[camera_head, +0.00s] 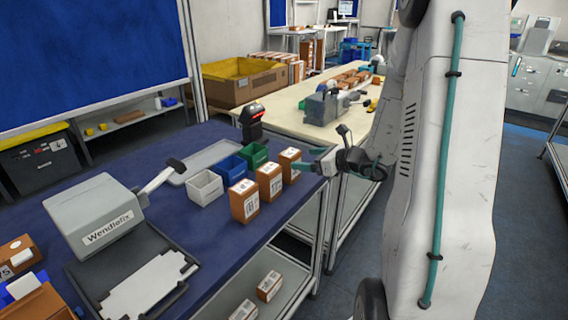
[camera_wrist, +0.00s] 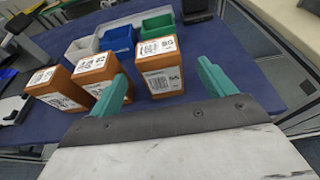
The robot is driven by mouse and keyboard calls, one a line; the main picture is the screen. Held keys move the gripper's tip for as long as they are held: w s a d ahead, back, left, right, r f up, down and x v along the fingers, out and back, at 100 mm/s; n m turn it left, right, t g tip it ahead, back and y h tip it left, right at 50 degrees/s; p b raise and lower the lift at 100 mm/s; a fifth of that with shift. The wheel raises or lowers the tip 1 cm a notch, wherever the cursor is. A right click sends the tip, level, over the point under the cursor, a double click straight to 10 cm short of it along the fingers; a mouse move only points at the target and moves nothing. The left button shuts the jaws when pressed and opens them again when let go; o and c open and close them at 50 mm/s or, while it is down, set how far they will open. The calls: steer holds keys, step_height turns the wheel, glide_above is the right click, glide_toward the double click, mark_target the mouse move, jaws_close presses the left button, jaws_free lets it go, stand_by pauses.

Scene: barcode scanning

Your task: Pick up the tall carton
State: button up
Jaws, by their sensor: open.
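Three orange-brown cartons with white barcode labels stand upright in a row on the blue table: a front-left one (camera_head: 244,201), a middle one (camera_head: 269,182) and a back-right one (camera_head: 290,166). They look close in height, and I cannot tell for sure which is the tall one. In the wrist view they are the left (camera_wrist: 58,89), middle (camera_wrist: 96,73) and right (camera_wrist: 160,67) cartons. My gripper (camera_head: 311,164) is open and empty, close to the back-right carton. In the wrist view its teal fingers (camera_wrist: 162,78) frame that carton, and the left finger partly covers the middle one.
White (camera_head: 205,187), blue (camera_head: 231,169) and green (camera_head: 254,155) bins stand behind the cartons. A black device (camera_head: 251,122) stands at the table's back corner. A grey Wendlefix machine (camera_head: 95,214) and a dark tray (camera_head: 90,284) are at left. The table's right edge is near my gripper.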

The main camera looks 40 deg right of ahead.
mark_target(286, 155)
steer(key=shift+w+d, duration=0.15)
steer(key=shift+w, duration=0.15)
steer(key=x, duration=0.8)
steer(key=shift+a+r, duration=0.2)
steer(key=shift+a, duration=0.1)
steer(key=c, duration=1.2)
steer(key=shift+r, duration=0.1)
